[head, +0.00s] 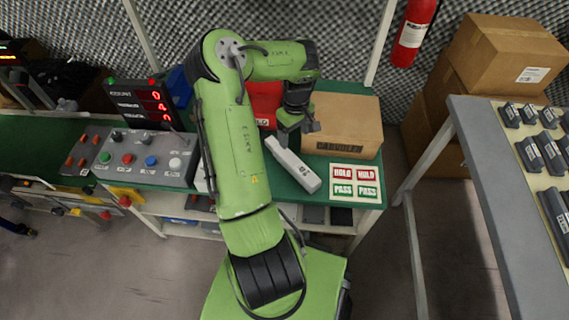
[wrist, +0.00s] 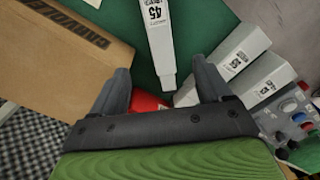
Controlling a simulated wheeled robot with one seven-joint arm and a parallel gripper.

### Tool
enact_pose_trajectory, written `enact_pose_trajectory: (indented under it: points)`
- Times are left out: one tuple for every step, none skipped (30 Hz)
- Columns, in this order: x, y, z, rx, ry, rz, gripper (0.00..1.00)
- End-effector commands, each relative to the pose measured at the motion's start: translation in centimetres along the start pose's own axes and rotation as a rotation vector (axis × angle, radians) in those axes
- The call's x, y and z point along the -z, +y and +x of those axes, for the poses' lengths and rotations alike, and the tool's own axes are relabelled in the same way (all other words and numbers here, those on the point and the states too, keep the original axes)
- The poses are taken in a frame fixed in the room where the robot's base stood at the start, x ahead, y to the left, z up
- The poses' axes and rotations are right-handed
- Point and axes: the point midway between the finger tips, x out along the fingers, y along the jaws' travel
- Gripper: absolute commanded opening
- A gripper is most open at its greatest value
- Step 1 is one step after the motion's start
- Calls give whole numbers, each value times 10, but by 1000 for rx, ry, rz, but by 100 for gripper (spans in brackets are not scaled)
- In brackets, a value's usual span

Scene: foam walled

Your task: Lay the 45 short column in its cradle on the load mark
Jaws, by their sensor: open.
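The 45 short column (wrist: 158,35) is a pale grey bar with a black 45 on its label. It lies on the green bench, and its near end sits between my fingers in the wrist view. In the head view a pale bar (head: 293,165), which seems to be this column, lies slanted on the bench below my gripper (head: 298,126). My gripper is open in the wrist view (wrist: 163,88), with a finger on each side of the column's end and a gap on both sides. I cannot pick out the cradle or load mark.
Two similar bars, one marked 55 (wrist: 225,62), lie right of the column in the wrist view. A cardboard box (head: 342,125) and a HOLD/PASS card (head: 355,183) are close by. A button panel (head: 145,158) stands left. A grey-edged table (head: 480,185) carries dark blocks at right.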

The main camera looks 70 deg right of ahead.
Motion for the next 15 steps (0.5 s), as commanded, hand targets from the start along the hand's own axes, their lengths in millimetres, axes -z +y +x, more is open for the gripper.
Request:
enact_pose_trajectory:
  points:
    - [-1, -1, 16, 2, -5, 0, 78]
    - [-1, -1, 24, 2, -6, 1, 78]
    - [-1, -1, 35, 2, -6, 0, 78]
    - [-1, -1, 43, 2, -5, 0, 78]
    - [-1, -1, 51, 2, -6, 0, 78]
    - [-1, -1, 61, 1, -5, 0, 78]
    - [-1, -1, 68, 2, -6, 0, 78]
    - [0, -1, 75, 2, -4, 0, 78]
    - [0, -1, 83, 2, -4, 0, 78]
    - [0, -1, 87, 1, -3, 0, 78]
    - [0, -1, 91, 1, -3, 0, 78]
    - [0, -1, 94, 1, -2, 0, 78]
    - [0, -1, 97, 1, -2, 0, 78]
    - [0, -1, 100, 1, -2, 0, 78]
    - [1, -1, 106, 1, -2, 0, 78]
